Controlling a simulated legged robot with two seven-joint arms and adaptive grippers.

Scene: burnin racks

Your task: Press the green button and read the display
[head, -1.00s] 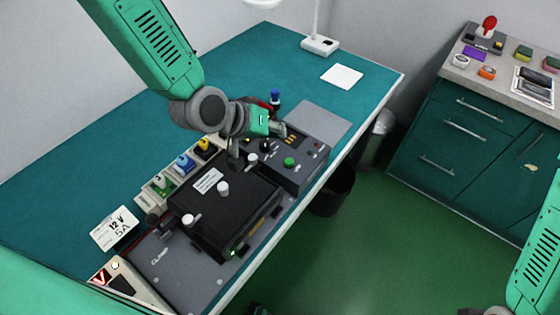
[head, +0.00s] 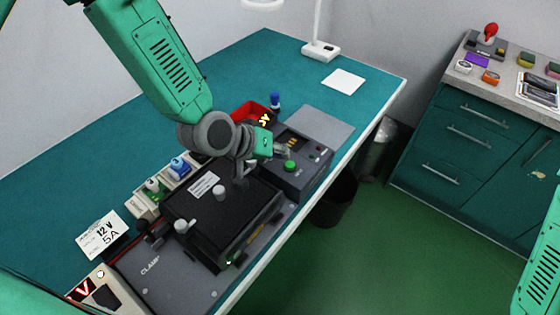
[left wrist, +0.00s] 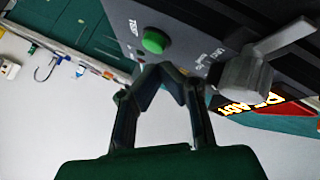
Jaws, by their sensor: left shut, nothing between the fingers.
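The green button (head: 290,166) sits on the sloped top of a dark grey tester box (head: 303,178). It also shows in the left wrist view (left wrist: 154,41), beside lettering that looks like "TEST". A small display (head: 292,142) with orange marks lies behind the button; its characters are too small to read. My left gripper (head: 282,152) is shut and empty, just behind and left of the button. In the left wrist view its fingertips (left wrist: 165,72) meet close below the button; I cannot tell whether they touch it. My right gripper is out of view.
A black clamp box (head: 232,215) on a grey plate stands in front of the tester. A red-lit meter (head: 98,290) is front left. The table's far end is mostly clear.

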